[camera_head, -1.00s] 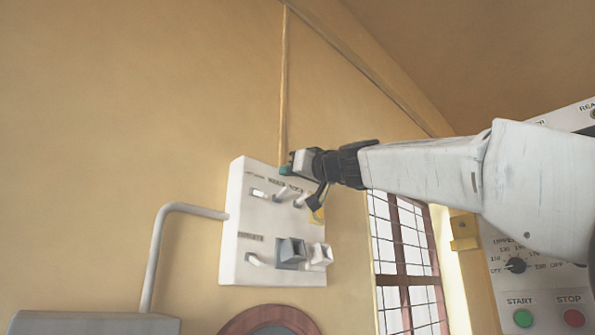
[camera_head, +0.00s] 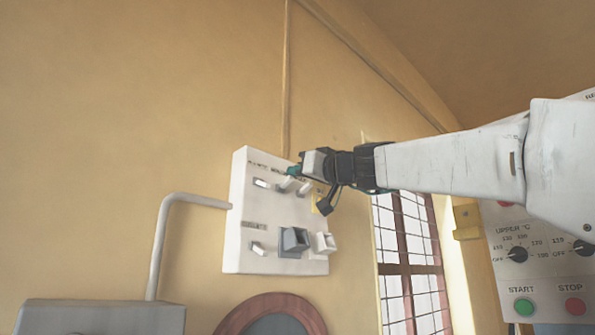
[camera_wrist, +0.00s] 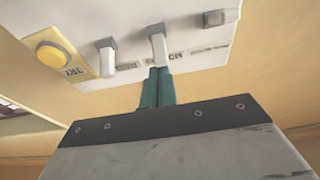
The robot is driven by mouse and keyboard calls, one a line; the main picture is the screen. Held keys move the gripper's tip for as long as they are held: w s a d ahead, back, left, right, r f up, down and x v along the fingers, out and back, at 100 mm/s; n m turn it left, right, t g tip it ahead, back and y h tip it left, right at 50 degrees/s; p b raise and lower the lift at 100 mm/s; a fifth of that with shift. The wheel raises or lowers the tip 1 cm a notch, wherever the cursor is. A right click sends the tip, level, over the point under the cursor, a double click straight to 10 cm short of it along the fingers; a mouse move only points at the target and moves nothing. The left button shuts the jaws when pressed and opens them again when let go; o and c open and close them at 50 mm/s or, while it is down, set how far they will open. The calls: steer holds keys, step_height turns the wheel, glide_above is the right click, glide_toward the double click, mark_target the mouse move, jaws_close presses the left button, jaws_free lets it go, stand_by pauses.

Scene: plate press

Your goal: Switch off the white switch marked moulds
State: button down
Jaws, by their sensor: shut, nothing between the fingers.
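The white switch marked moulds (camera_head: 284,185) is a lever in the top row of a white wall panel (camera_head: 240,215). In the wrist view the moulds lever (camera_wrist: 158,46) stands out from the panel, its label partly hidden by my fingers. My gripper (camera_head: 292,171) is shut and empty, with its teal fingertips at the panel's upper edge, by the label above the lever. In the wrist view the fingertips (camera_wrist: 157,72) are right at the lever's end; I cannot tell whether they touch it.
Another lever (camera_wrist: 105,57) and a yellow button marked TRY (camera_wrist: 50,53) are beside the moulds lever. A small switch (camera_wrist: 215,18) is on the other side. Lower on the panel are a grey block (camera_head: 293,240) and a white block (camera_head: 325,243). A conduit (camera_head: 160,240) runs left.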

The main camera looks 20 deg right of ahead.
steer(key=shift+f, duration=0.15)
steer(key=f, duration=0.2)
steer(key=shift+s+d+f, duration=0.1)
steer(key=shift+s+f, duration=0.2)
steer(key=shift+r, duration=0.1)
steer(key=shift+s+r, duration=0.15)
steer(key=shift+r, duration=0.2)
steer(key=s+d+f, duration=0.2)
steer(key=s+f, duration=0.3)
steer(key=f, duration=0.1)
steer(key=shift+s+d+f, duration=0.15)
steer(key=shift+s+d, duration=0.05)
stand_by(0.4)
